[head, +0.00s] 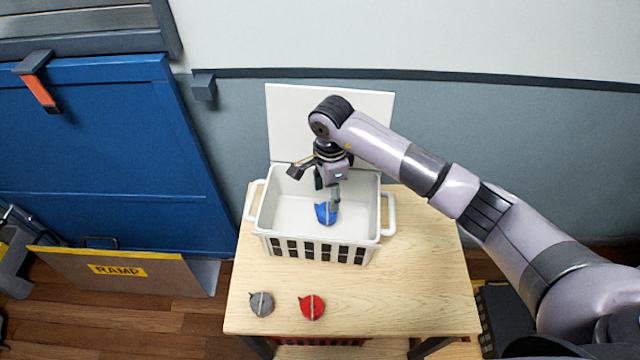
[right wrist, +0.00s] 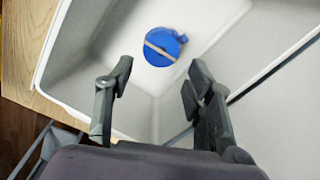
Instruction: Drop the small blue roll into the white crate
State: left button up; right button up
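The small blue roll (head: 325,213) with a tan strap band is inside the white crate (head: 262,222), which stands on the wooden table. In the right wrist view the roll (right wrist: 165,46) shows beyond the fingertips, apart from both fingers, over the crate's pale inside; I cannot tell for sure whether it rests on the floor. My right gripper (head: 318,184) is over the crate, its fingers spread. The right wrist view shows the gripper (right wrist: 155,85) open, with nothing between the fingers. My left gripper is not in view.
A grey roll (head: 261,304) and a red roll (head: 312,307) lie on the table (head: 420,290) in front of the crate. A white panel (head: 285,125) stands behind the crate. A ramp board (head: 115,270) and blue door (head: 100,160) are at left. The table's right side is clear.

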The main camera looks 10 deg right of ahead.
jog(key=shift+o, duration=1.4)
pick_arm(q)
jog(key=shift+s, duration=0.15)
pick_arm(e)
jog(key=shift+r, duration=0.15)
notch_tip(320, 180, up, 12)
jog(key=shift+f, duration=0.1)
